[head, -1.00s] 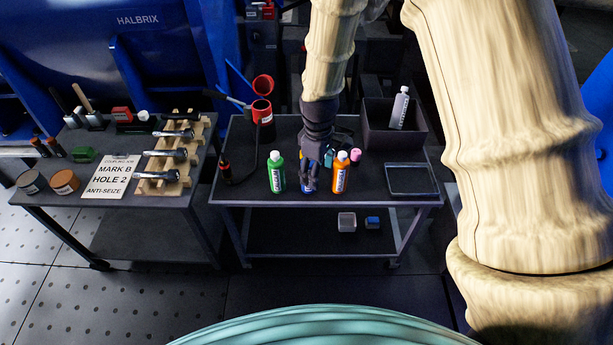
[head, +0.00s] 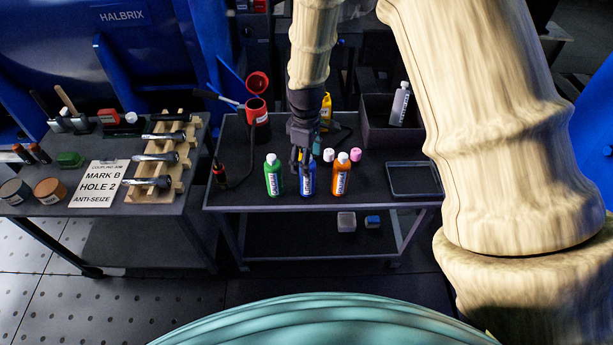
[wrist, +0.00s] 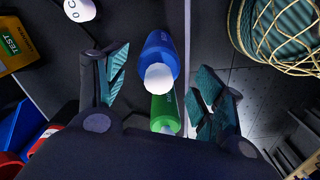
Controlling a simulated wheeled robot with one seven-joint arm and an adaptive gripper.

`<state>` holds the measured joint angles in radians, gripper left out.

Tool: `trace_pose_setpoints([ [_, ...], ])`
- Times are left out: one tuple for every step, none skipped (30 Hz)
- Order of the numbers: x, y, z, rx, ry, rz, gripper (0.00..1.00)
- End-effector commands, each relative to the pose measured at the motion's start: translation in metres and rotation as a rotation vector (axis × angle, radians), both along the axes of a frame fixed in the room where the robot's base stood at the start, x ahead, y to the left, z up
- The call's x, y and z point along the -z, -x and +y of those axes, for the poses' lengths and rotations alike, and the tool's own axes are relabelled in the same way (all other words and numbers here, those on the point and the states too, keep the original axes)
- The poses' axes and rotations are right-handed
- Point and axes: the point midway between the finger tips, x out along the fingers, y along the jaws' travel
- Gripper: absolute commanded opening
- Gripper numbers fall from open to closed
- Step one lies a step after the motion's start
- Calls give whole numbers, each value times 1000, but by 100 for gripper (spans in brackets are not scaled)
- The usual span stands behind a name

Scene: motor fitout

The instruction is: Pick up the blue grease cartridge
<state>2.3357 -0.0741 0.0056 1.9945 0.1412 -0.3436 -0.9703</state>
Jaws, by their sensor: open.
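The blue grease cartridge (head: 308,184) stands upright near the front edge of the dark bench, between a green bottle (head: 273,178) and an orange bottle (head: 341,177). My gripper (head: 303,165) is at its top and partly hides it in the head view. In the wrist view the blue cartridge (wrist: 161,50), with its white cap toward the camera, shows between the spread fingers of my gripper (wrist: 165,82). The fingers are open, with gaps on both sides of the cartridge. The green bottle (wrist: 164,113) shows lower, beyond the cap.
A white-capped item (head: 328,155) and a pink-capped item (head: 355,155) stand close behind. A yellow tester (head: 326,106) is behind my gripper. A black tray (head: 413,180) and a dark bin (head: 376,128) are on the right. A red holder (head: 257,118) stands left.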

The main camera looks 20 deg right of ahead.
Motion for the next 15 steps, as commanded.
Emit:
trace_pose_setpoints([
  [1,0,0,-1,1,-1,69],
  [2,0,0,-1,1,-1,69],
  [4,-1,0,-1,1,-1,69],
  [6,-1,0,-2,1,-1,69],
  [8,-1,-1,-2,0,0,69],
  [13,-1,-1,-3,0,1,69],
  [16,-1,-2,-2,0,1,69],
  [19,-1,-2,-2,0,1,69],
  [24,-1,-3,-2,0,1,69],
  [28,-1,-3,-3,0,1,69],
  [31,-2,-4,-3,0,1,69],
  [36,-2,-4,-3,0,1,69],
  [39,-2,-4,-3,0,1,69],
  [42,-1,-4,-3,0,1,69],
  [45,-2,-4,-3,0,1,69],
])
